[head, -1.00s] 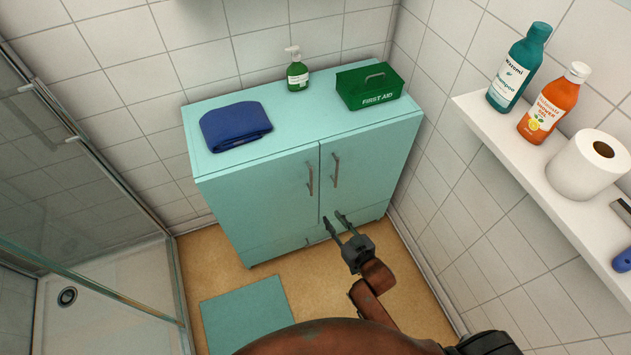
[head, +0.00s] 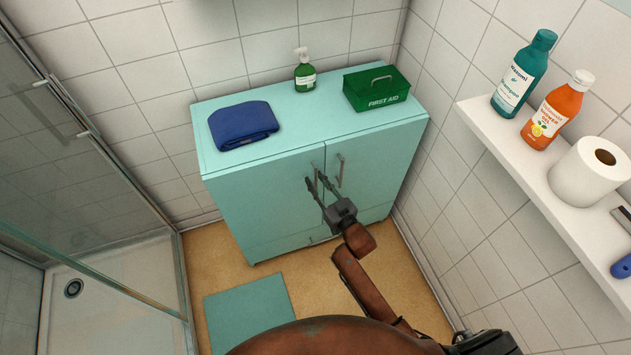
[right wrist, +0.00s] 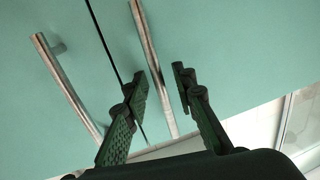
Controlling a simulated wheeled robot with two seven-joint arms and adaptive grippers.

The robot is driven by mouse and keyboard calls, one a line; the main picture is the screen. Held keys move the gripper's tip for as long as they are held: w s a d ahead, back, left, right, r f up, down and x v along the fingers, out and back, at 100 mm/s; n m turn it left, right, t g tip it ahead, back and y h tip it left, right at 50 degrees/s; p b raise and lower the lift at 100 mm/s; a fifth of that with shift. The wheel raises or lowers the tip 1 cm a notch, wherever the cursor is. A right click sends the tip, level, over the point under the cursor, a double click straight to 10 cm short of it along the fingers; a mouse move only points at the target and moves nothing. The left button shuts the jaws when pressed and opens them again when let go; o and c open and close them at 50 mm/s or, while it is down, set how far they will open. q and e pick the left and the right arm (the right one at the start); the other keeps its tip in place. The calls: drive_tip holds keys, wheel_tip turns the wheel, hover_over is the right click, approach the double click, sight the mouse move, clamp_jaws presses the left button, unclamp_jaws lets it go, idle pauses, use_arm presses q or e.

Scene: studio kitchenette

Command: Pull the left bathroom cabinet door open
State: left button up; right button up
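The turquoise cabinet stands against the back wall, with its left door (head: 262,205) and right door (head: 375,165) both closed. Each door has an upright metal bar handle near the middle seam. My right gripper (head: 316,181) is at the left door's handle, which its fingers largely hide in the head view. In the right wrist view my right gripper (right wrist: 160,82) is open, with the left door's handle (right wrist: 150,50) running between its fingers; contact cannot be told. The right door's handle (head: 340,170) is just right of the gripper. My left gripper is out of view.
A folded blue towel (head: 243,125), a green soap bottle (head: 305,75) and a first aid box (head: 377,90) sit on the cabinet. A glass shower screen (head: 85,190) is at left, a wall shelf (head: 530,170) at right. A mat (head: 250,312) lies on open floor.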

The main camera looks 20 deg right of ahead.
drive_tip(key=shift+w, duration=0.1)
drive_tip(key=shift+c, duration=0.5)
clamp_jaws()
